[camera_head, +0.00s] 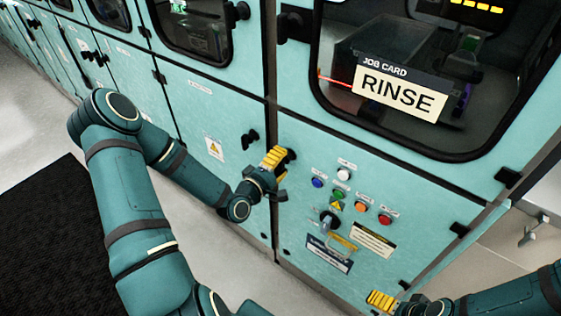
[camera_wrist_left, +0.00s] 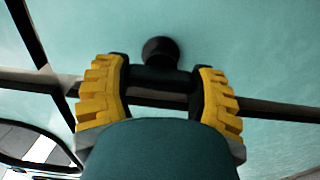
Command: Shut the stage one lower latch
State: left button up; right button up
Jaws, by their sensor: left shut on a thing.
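My left gripper (camera_head: 274,159) is at the seam between two teal lower panels, beside the button panel. Its yellow fingers are shut on a dark latch (camera_head: 291,155), which is mostly hidden behind them in the head view. In the left wrist view, the dark latch handle (camera_wrist_left: 160,82) lies between the two yellow fingers, with its round black knob (camera_wrist_left: 160,52) just beyond. My right gripper (camera_head: 382,300) shows only in part at the bottom right. Its yellow finger is near the lower part of the panel, and its opening cannot be made out.
Another dark latch (camera_head: 250,139) sits on the panel to the left. Coloured buttons (camera_head: 338,194) and a key-like switch (camera_head: 328,219) are right of my left gripper. Above is a window with a RINSE job card (camera_head: 399,95). A black mat (camera_head: 45,250) lies on the floor.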

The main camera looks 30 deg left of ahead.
pick_arm(q)
jog(key=o, duration=1.2)
jog(key=shift+s, duration=0.1)
jog(key=s, duration=0.7)
jog(key=shift+s+a, duration=0.2)
jog(key=shift+a, duration=0.05)
